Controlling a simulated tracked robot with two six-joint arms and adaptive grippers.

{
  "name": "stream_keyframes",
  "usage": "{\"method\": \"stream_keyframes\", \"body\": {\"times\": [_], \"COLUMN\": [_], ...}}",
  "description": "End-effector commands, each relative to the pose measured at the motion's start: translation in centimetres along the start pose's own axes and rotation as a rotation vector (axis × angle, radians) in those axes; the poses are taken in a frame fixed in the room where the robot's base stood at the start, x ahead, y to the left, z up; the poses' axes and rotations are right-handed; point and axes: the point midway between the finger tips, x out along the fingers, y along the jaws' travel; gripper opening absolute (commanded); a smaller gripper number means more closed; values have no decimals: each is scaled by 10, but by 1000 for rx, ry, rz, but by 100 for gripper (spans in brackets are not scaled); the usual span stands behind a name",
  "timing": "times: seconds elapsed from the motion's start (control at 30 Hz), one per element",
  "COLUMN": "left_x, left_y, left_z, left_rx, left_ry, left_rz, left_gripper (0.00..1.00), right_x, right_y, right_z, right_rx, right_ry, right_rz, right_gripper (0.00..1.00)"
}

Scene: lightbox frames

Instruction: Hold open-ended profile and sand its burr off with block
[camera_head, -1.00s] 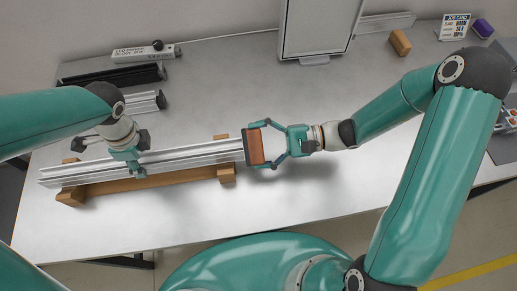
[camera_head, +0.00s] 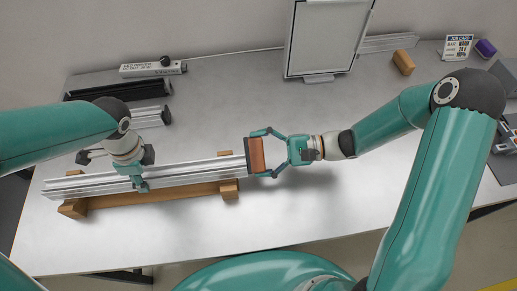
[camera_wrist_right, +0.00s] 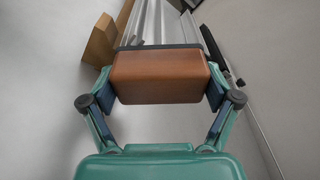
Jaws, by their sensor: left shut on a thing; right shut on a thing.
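A long silver aluminium profile (camera_head: 195,174) lies along wooden supports (camera_head: 210,190) on the bench. My left gripper (camera_head: 140,184) is shut on the profile left of its middle, from above. My right gripper (camera_head: 261,154) is shut on a reddish-brown block with a dark face (camera_head: 257,156). The block is at the profile's right end, dark face towards it; I cannot tell if they touch. In the right wrist view the block (camera_wrist_right: 158,78) sits between both finger pads and hides the profile's end. The profile (camera_wrist_right: 158,22) runs away behind it. No burr can be made out.
A framed white panel (camera_head: 325,40) stands at the back. A small wooden block (camera_head: 403,62), a job card (camera_head: 457,47) and a purple item (camera_head: 485,48) are at back right. Dark and silver profiles (camera_head: 118,90) lie at back left. The bench front is clear.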

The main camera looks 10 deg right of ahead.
Motion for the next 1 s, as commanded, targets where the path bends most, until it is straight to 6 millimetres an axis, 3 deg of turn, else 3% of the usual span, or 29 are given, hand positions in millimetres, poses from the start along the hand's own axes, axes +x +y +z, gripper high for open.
{"method": "stream_keyframes", "body": {"times": [0.7,1.0], "left_x": [0,0], "left_y": [-1,-1], "left_z": [-1,-1], "left_rx": [-3,-3], "left_ry": [4,4], "left_rz": [-3,-2], "left_gripper": [0,0], "right_x": [-4,-4], "right_y": [34,36], "right_z": [29,31], "right_rx": [1,-1], "right_ry": [-3,-2], "right_rz": [1,1], "right_gripper": [60,60]}}
